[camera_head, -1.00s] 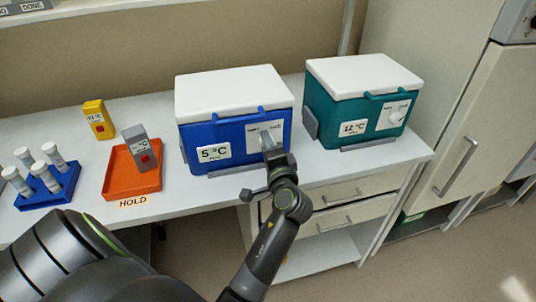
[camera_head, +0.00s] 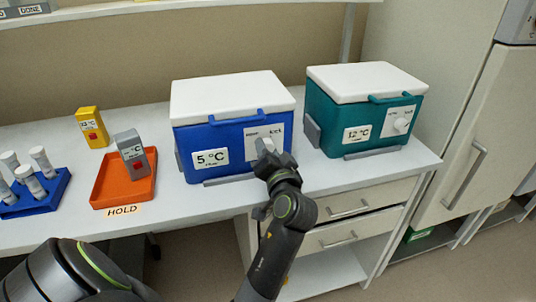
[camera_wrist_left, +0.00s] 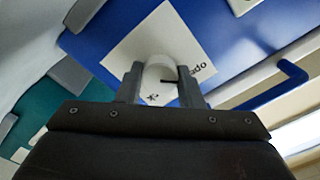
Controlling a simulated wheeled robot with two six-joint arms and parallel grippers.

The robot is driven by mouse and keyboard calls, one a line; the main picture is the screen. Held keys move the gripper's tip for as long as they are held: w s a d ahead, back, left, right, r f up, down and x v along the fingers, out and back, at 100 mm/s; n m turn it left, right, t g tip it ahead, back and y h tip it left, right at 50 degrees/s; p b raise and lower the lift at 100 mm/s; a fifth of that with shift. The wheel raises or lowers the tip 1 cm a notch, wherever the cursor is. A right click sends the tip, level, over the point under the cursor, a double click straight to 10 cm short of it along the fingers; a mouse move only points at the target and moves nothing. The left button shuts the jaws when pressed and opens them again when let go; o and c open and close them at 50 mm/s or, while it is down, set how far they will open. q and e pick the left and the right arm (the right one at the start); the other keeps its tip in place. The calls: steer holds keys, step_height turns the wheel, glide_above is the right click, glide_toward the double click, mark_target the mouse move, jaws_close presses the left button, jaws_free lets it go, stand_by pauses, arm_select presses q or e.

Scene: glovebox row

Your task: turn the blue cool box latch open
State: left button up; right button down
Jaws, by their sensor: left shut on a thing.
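The blue cool box (camera_head: 228,155) with a white lid stands on the bench, labelled 5 °C. Its white latch knob (camera_head: 264,146) sits on a pale plate on the front, right of the label. My left gripper (camera_head: 268,155) is at that knob. In the left wrist view the white knob (camera_wrist_left: 159,78) lies between the two fingers of my left gripper (camera_wrist_left: 162,84), which is shut on it. A dark pointer mark shows on the knob, and part of the plate lettering is visible. My right gripper is not in view.
A teal cool box (camera_head: 335,123) labelled 12 °C stands to the right. An orange tray (camera_head: 108,193) marked HOLD bears a grey device (camera_head: 130,150). A yellow device (camera_head: 92,127) and a blue tube rack (camera_head: 40,203) are at left. Drawers (camera_head: 350,205) are below.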

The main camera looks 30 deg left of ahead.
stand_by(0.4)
arm_select(q)
steer(key=o, duration=1)
